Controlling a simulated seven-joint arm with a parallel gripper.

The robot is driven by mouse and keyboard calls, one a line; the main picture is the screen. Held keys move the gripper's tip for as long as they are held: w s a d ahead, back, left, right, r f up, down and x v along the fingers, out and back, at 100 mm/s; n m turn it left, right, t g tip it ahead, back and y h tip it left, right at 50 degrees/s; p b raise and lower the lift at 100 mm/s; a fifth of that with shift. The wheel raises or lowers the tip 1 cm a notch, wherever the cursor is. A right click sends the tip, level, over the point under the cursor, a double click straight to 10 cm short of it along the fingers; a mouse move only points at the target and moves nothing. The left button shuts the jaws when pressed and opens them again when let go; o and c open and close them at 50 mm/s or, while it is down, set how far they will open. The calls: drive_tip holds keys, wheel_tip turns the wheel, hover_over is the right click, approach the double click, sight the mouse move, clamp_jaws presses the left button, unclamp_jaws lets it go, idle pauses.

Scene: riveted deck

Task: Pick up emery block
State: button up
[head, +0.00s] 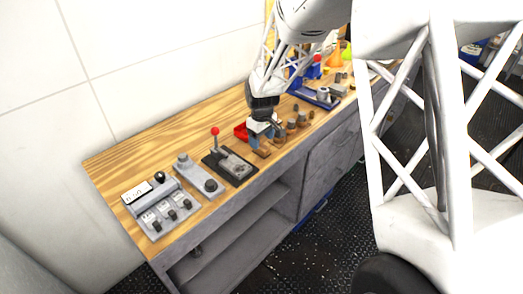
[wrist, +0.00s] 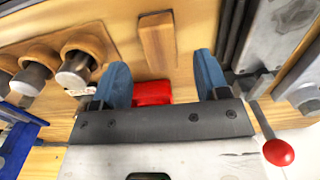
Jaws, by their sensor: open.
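My gripper (head: 265,138) is over the wooden bench, and its two blue fingers are apart with nothing held between them in the wrist view (wrist: 162,72). A tan, wood-coloured oblong block (wrist: 158,45) lies just beyond the gap between the fingertips, apart from both. In the head view that block (head: 262,153) is at the bench's front edge, just below my gripper. A red object (wrist: 153,92) shows between the fingers, partly hidden by the gripper body; in the head view it (head: 240,131) sits behind the gripper. I cannot tell for sure which is the emery block.
A lever device (head: 230,165) with a red knob (wrist: 279,152) stands close on one side. Several wooden holders with metal tops (wrist: 80,62) stand on the other, near a blue vise (head: 320,97). Grey switch boxes (head: 160,208) fill the bench's left end.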

sight(262, 146)
drive_tip(key=shift+f, duration=2.05)
drive_tip(key=shift+c, duration=0.3)
drive_tip(key=c, duration=1)
drive_tip(key=shift+c, duration=0.2)
drive_tip(key=shift+r, duration=0.1)
drive_tip(key=shift+r, duration=0.7)
wheel_tip(262, 146, up, 2)
drive_tip(key=shift+r, duration=0.1)
drive_tip(key=s+d+r, duration=0.1)
drive_tip(key=s+d, duration=0.2)
drive_tip(key=s, duration=1.2)
drive_tip(key=shift+s+d, duration=0.15)
drive_tip(key=shift+s, duration=0.15)
